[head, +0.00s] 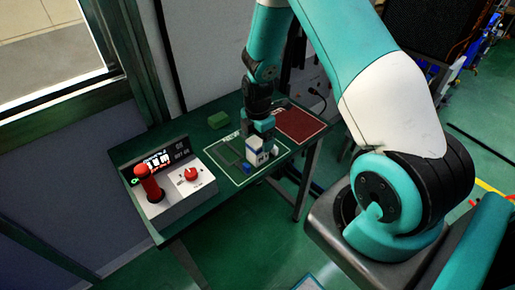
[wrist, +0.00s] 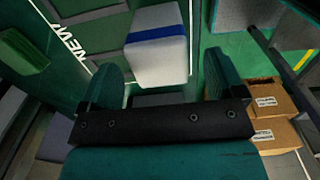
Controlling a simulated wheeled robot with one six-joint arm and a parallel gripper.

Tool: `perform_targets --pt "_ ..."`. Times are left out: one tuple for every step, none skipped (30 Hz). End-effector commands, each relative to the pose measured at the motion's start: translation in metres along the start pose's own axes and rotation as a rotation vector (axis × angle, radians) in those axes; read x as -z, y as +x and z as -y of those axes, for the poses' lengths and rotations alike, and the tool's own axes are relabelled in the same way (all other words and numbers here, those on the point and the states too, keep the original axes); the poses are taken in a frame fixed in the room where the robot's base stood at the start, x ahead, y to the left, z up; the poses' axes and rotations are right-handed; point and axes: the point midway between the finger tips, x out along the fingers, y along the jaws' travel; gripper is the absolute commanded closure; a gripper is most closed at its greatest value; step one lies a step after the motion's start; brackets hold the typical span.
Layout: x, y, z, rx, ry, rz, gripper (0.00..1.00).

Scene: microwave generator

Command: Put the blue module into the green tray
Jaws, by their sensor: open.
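The blue module, a white block with a blue stripe (head: 255,159), is at the front right part of the green tray (head: 222,156), a flat green area with a white outline. I cannot tell whether its underside touches the tray. It also shows in the wrist view (wrist: 160,65), between and just beyond the fingertips. My gripper (head: 262,134) is directly above the module, pointing down. In the wrist view my gripper (wrist: 160,77) is open, with gaps between the module and both fingers. The fingertips are partly hidden in the head view.
A red mat (head: 302,124) lies at the table's right end. A small green block (head: 218,120) lies behind the tray; it also shows in the wrist view (wrist: 22,50). A control box (head: 170,185) with a red lever and knob stands at left. Brown boxes (wrist: 262,105) are beyond the table.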

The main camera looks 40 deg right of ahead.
Motion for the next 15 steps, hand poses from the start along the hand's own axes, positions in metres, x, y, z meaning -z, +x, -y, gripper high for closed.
perform_targets --pt "0.001 0.005 0.001 0.007 0.0 -0.002 0.12" --pt "0.001 0.009 0.001 0.006 0.0 -0.001 0.12" --pt "0.001 0.015 0.0 0.005 0.0 -0.001 0.12" --pt "0.001 0.02 0.0 0.006 0.0 -0.001 0.12" --pt "0.0 0.024 0.0 0.005 0.0 -0.001 0.12" --pt "0.0 0.029 0.0 0.004 0.0 -0.001 0.12" --pt "0.0 0.032 0.0 0.004 0.0 -0.001 0.12" --pt "0.0 0.034 0.0 0.003 0.0 -0.001 0.12" --pt "0.0 0.036 0.0 0.002 0.0 -0.001 0.12" --pt "0.0 0.037 -0.001 0.002 0.0 0.0 0.12" --pt "0.0 0.038 -0.001 0.001 0.0 0.0 0.12" --pt "0.0 0.038 -0.001 0.001 0.0 0.0 0.12" --pt "0.0 0.038 -0.001 0.001 0.0 0.0 0.12" --pt "0.0 0.038 -0.001 0.001 0.0 0.0 0.12" --pt "0.0 0.038 -0.001 0.001 0.0 0.0 0.12"
